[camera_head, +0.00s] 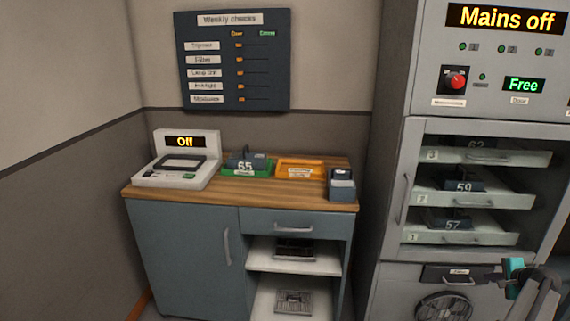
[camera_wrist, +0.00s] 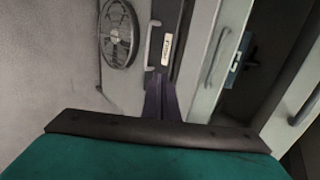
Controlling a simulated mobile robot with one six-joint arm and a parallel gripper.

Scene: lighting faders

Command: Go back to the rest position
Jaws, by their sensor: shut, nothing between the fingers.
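My gripper (camera_wrist: 160,84) shows in the wrist view with its two dark fingers together and nothing between them. The fingers point toward the narrow dark filter drawer (camera_wrist: 170,38) with a pale handle. I cannot tell how far apart they are. In the head view the teal part of my arm is at the lower right, in front of the tall grey cabinet (camera_head: 395,190). The filter drawer (camera_head: 447,273) is just left of it and looks shut.
The cabinet's glazed bay holds several trays with numbered units (camera_head: 463,186). A fan grille (camera_head: 443,310) is below. Its panel reads "Mains off" and "Free". At left, a wooden-topped bench (camera_head: 240,197) carries a device reading "Off" (camera_head: 180,165), a green tray (camera_head: 247,172) and an orange tray (camera_head: 299,161).

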